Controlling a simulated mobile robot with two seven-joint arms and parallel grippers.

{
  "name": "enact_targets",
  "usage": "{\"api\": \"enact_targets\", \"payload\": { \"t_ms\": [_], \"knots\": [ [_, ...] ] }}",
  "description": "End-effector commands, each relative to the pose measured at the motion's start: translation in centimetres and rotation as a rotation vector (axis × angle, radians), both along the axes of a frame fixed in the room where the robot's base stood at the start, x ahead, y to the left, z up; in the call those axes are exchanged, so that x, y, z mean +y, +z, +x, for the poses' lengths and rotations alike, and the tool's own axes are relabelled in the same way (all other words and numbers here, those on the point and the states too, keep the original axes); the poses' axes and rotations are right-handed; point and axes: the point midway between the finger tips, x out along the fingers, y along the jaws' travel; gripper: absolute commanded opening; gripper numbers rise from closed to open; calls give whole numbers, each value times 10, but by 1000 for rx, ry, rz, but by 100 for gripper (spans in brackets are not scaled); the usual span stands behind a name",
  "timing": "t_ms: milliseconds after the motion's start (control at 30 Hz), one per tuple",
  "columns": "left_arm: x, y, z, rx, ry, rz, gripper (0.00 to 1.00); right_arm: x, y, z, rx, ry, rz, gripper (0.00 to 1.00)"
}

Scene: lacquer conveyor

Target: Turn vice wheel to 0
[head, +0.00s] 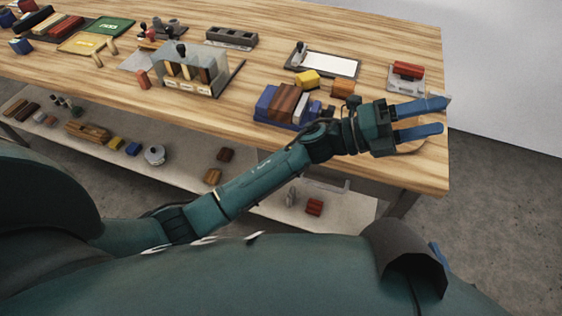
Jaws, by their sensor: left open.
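A blue vice (268,103) stands near the front edge of the table, with a brown block (285,98) between its jaws. I cannot clearly make out a wheel or its marks; my arm and gripper cover the area to the right of the vice. A tan rounded shape (412,148) shows partly under my gripper, and I cannot tell what it is. My left gripper (441,116) is open and empty, its two blue fingers pointing right over the right end of the table.
Yellow (307,79) and orange (342,88) blocks lie just behind the vice. A white board (330,65) and a red block on a grey stand (408,70) are farther back. A slotted rack (190,72) stands left. A lower shelf (125,150) holds several small items.

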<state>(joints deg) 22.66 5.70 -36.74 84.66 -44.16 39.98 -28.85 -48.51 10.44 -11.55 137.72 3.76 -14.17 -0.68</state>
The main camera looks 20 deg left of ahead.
Motion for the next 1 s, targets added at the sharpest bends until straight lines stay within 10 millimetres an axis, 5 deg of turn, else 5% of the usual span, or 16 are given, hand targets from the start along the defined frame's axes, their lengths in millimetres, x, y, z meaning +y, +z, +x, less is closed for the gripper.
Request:
{"api": "enact_targets", "payload": {
  "t_ms": [467, 1000],
  "knots": [
    [89, -39, 12, 605, 283, -325, 62, 0, 25, 0, 0, 0, 0, 36],
    [166, -109, -21, 1112, 502, -538, 62, 0, 44, 0, 0, 0, 0, 36]
  ]
}}
